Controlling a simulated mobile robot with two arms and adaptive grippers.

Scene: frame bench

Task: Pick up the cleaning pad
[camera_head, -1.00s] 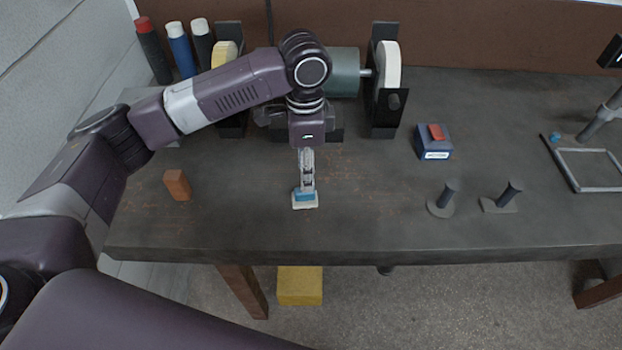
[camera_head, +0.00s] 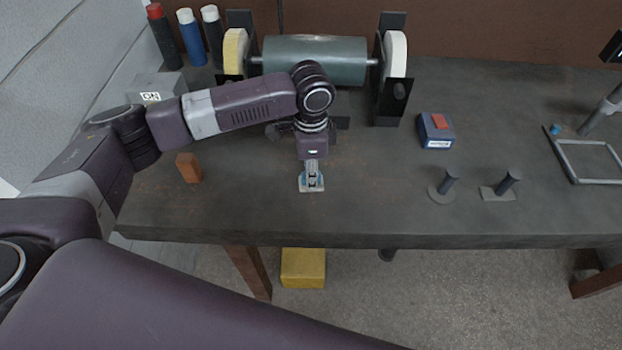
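The cleaning pad (camera_head: 305,187), a small block with a pale base and a blue upper part, lies on the dark bench in front of the grinder. My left gripper (camera_head: 312,181) points down right over it. Its fingers overlap the pad in the picture and hide its middle, with blue showing on both sides of them. I cannot tell whether the fingers are apart or closed on the pad. My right gripper is out of view.
The bench grinder (camera_head: 340,61) stands behind my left arm. An orange-brown block (camera_head: 188,168) sits left on the bench (camera_head: 380,205). A blue box with a red button (camera_head: 436,131), two dark posts (camera_head: 446,184) (camera_head: 505,185) and a grey frame (camera_head: 588,181) are at right.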

